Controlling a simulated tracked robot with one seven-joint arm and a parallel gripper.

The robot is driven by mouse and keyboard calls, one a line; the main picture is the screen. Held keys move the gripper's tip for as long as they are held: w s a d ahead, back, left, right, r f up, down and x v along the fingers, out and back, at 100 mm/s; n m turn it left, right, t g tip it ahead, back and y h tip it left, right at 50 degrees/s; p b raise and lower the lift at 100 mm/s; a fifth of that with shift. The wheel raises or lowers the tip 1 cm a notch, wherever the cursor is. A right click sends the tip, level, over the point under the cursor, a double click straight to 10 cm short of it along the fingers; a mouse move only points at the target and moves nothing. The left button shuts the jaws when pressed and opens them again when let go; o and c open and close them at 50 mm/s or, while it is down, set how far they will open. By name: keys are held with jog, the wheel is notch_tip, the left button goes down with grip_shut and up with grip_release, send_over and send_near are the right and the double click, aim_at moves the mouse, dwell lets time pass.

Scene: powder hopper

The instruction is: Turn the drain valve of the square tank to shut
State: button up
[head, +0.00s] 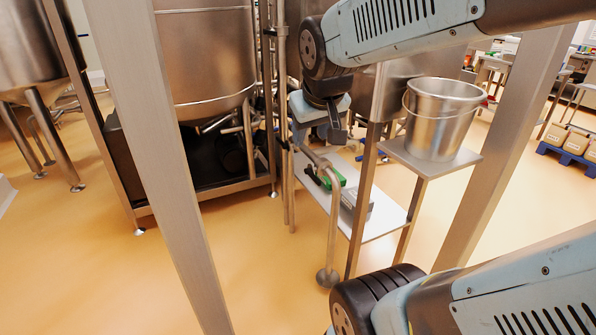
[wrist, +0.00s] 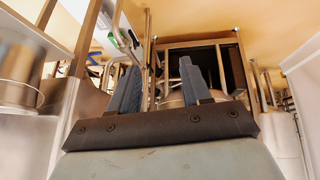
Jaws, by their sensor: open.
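The square tank (head: 385,88) is a steel box on legs, partly hidden behind my arm in the head view. I cannot clearly make out its drain valve in either view. A bent steel pipe (head: 332,215) stands in front of the lower shelf. A green part (head: 331,178) shows close to the pipe, and also in the wrist view (wrist: 118,46); I cannot tell what it is. My gripper (head: 338,130) points down above the pipe and shelf, beside the tank. In the wrist view my gripper (wrist: 159,82) has its two fingers wide apart with nothing between them.
A steel bucket (head: 436,118) stands on a small side shelf (head: 452,164). A white lower shelf (head: 385,218) holds a grey object (head: 357,205). A round tank (head: 205,60) stands at left in a frame. A steel post (head: 160,160) crosses the near left. Open floor (head: 260,285) lies in front.

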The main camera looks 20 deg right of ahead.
jog(key=w+d+f+n+t, duration=0.2)
jog(key=w+d+f, duration=0.6)
jog(key=w, duration=0.4)
jog(key=w+d+f+n+t, duration=0.1)
jog(key=w+d+f, duration=0.4)
jog(key=w+f, duration=0.6)
jog(key=t+y, duration=0.3)
send_near(316, 178)
jog(key=s+a+r, duration=0.1)
jog(key=a+r, duration=0.3)
jog(key=s+d+f+m+t+h, duration=0.1)
jog(key=s+d+f+m+t, duration=0.25)
jog(key=f+t, duration=0.4)
jog(key=shift+n+g, duration=0.35)
jog(key=shift+g, duration=0.5)
jog(key=w, duration=0.4)
jog(key=w+f, duration=0.1)
jog(key=w, duration=0.8)
jog(key=shift+w+a+f, duration=0.2)
jog(key=shift+a, duration=0.15)
grip_shut()
